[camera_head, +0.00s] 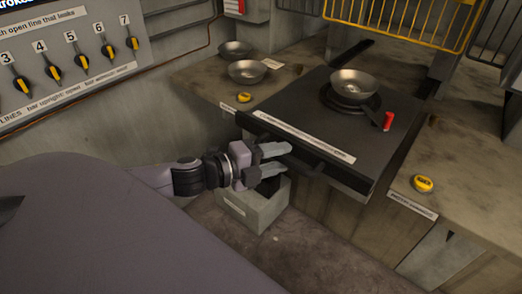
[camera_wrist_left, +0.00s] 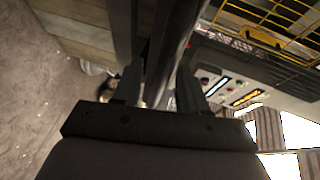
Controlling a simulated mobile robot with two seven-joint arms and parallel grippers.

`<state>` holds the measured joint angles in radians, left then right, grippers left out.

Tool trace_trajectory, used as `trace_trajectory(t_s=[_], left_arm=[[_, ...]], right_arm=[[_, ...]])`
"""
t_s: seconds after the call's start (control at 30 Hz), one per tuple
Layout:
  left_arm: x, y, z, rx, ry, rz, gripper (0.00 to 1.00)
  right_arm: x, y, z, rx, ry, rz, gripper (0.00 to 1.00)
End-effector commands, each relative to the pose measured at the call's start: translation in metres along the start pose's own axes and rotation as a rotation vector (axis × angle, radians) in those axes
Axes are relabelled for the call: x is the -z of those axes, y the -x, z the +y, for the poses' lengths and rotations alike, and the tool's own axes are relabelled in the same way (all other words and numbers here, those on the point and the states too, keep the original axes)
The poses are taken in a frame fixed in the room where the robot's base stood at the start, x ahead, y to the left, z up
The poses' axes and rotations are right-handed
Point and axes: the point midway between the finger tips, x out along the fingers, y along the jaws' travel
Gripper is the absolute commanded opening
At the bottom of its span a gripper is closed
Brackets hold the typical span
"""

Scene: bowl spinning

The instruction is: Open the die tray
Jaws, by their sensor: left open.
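A dark flat unit with a pale label strip (camera_head: 305,137) along its front stands in the middle of the head view. I take its front to be the die tray (camera_head: 350,178), but the label is too small to read. A dark bar runs along this front. My left gripper (camera_head: 285,159) is at the left part of the front, with its fingers open and pointing right. In the left wrist view a dark bar (camera_wrist_left: 172,45) passes between the open fingers of my left gripper (camera_wrist_left: 160,85). I cannot tell whether they touch it. My right gripper is not in view.
More bowls (camera_head: 247,71) stand on the left counter beside a yellow button (camera_head: 244,97). Another yellow button (camera_head: 423,184) is on the right counter. A grey box (camera_head: 255,208) stands below my gripper.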

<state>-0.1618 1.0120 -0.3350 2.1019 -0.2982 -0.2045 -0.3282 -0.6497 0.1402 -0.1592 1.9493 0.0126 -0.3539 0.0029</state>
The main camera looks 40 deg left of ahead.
Motion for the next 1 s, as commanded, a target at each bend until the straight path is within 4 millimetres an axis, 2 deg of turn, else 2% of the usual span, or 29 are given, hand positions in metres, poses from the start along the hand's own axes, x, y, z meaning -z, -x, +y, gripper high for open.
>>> trace_trajectory(t_s=[0.6, 1.0], left_arm=[[0.001, 0.049, 0.001, -0.003, 0.002, 0.002, 0.42], [0.001, 0.064, 0.0, -0.001, 0.0, 0.002, 0.42]], right_arm=[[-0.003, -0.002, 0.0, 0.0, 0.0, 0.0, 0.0], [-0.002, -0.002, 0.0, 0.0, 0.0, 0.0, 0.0]])
